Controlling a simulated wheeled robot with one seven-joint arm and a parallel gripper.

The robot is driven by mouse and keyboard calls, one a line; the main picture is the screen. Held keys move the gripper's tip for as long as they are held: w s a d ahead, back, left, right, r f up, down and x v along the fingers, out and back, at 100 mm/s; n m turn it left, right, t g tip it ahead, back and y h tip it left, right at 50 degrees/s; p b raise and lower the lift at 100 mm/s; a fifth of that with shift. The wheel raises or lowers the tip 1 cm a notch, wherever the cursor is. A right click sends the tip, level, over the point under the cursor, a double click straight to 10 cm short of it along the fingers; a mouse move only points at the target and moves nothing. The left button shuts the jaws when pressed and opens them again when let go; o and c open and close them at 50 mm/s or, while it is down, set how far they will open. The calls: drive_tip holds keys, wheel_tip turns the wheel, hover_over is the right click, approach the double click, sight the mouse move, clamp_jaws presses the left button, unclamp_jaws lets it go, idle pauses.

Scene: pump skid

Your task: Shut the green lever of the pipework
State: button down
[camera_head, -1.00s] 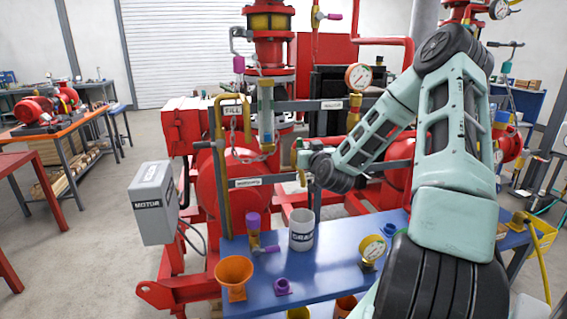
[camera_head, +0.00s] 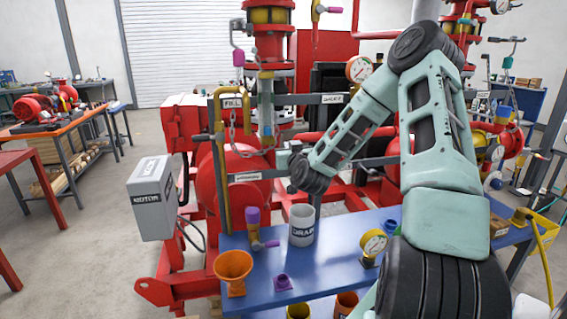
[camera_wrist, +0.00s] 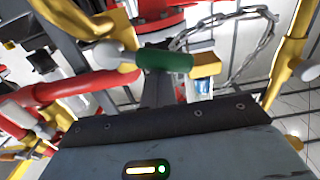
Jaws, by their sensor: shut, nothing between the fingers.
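The green lever (camera_wrist: 166,61) shows in the wrist view as a short green grip lying crosswise, just beyond my gripper. A yellow fitting (camera_wrist: 206,66) is at its right end and a rounded grey piece (camera_wrist: 107,53) lies to its left. My gripper (camera_wrist: 158,88) is shut and empty, its narrow dark fingers pointing at the lever and partly covered by it in the picture. I cannot tell whether they touch. In the head view my wrist hangs in front of the pipework, right of the yellow pipe (camera_head: 222,190). The lever is not clear there.
A chain (camera_wrist: 250,50) hangs close by in the wrist view. The blue bench (camera_head: 330,262) below carries a grey DRAIN cup (camera_head: 302,226), an orange funnel (camera_head: 234,268) and a gauge (camera_head: 373,245). The MOTOR box (camera_head: 153,198) stands at left, with open floor beyond.

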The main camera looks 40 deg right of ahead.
drive_tip(key=shift+w+a+f+b, duration=0.2)
drive_tip(key=shift+a+f+b, duration=0.1)
drive_tip(key=shift+f+b, duration=0.25)
drive_tip(key=shift+w+a+f+b, duration=0.15)
drive_tip(key=shift+a+f+b, duration=0.1)
drive_tip(key=shift+f+b, duration=0.25)
drive_tip(key=shift+r+p, duration=0.6)
drive_tip(key=shift+r, duration=0.2)
drive_tip(key=p+v, duration=0.2)
drive_tip(key=v, duration=0.7)
drive_tip(key=shift+s+d, duration=0.1)
